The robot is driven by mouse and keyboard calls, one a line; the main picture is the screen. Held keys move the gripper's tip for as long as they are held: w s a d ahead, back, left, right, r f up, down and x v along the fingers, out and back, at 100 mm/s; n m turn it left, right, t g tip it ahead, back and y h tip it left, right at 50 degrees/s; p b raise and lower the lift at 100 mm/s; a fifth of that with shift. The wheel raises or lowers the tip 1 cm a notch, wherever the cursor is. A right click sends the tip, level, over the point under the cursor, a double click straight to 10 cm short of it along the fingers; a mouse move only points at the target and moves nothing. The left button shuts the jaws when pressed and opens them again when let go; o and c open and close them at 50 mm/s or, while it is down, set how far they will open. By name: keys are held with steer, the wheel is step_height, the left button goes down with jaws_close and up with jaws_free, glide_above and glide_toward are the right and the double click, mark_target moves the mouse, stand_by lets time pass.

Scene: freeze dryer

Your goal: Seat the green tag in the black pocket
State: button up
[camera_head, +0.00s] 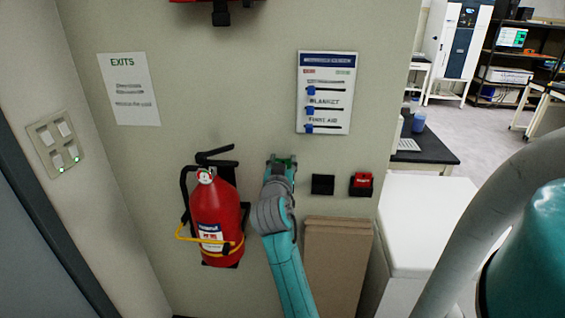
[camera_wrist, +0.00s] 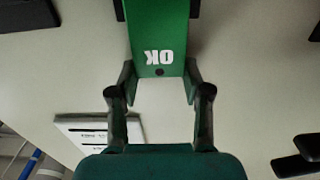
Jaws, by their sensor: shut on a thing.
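The green tag (camera_wrist: 160,45) has white "OK" lettering, upside down in the wrist view. My gripper (camera_wrist: 160,85) is shut on it, one finger on each side. In the head view my gripper (camera_head: 281,163) is close to the wall, with only a bit of green showing. Dark edges show on both sides of the tag at the top of the wrist view; whether they belong to a pocket, and whether the tag is inside it, I cannot tell. An empty-looking black pocket (camera_head: 322,184) is on the wall just right of my gripper.
Another black pocket (camera_head: 361,193) with a red tag (camera_head: 362,180) is further right. A fire extinguisher (camera_head: 216,213) hangs close on the left. A wall sign (camera_head: 326,92) with blue clips is above right. Brown boards (camera_head: 337,265) lean against the wall below.

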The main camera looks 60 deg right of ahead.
steer(key=shift+f, duration=0.25)
steer(key=shift+f, duration=0.35)
steer(key=shift+f, duration=0.85)
stand_by(0.4)
steer(key=o, duration=0.8)
steer(key=shift+o, duration=0.2)
steer(key=shift+a, duration=0.1)
steer(key=shift+v, duration=2.95)
